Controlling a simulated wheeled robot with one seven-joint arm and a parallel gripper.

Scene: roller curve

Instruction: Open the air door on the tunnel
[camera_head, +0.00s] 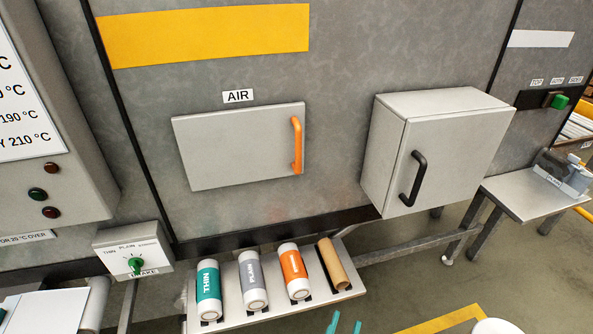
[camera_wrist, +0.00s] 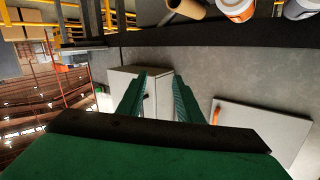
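The air door (camera_head: 235,150) is a flat pale grey panel under the AIR label (camera_head: 238,96) on the grey tunnel wall. It looks shut, flush with the wall. Its upright orange handle (camera_head: 297,145) is at its right side. In the upside-down wrist view, the door (camera_wrist: 265,130) is at right, with its orange handle (camera_wrist: 215,114) at its left side. My gripper (camera_wrist: 162,77) has two green fingers, spread apart with nothing between them. In the head view only the fingertips of my gripper (camera_head: 345,325) show at the bottom edge, well below the door and apart from it.
A grey box cabinet (camera_head: 432,150) with a black handle (camera_head: 413,178) juts out right of the door. Below, a shelf (camera_head: 232,321) holds teal, grey and orange rolls and a brown tube (camera_head: 332,264). A brake dial box (camera_head: 133,252) is at left.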

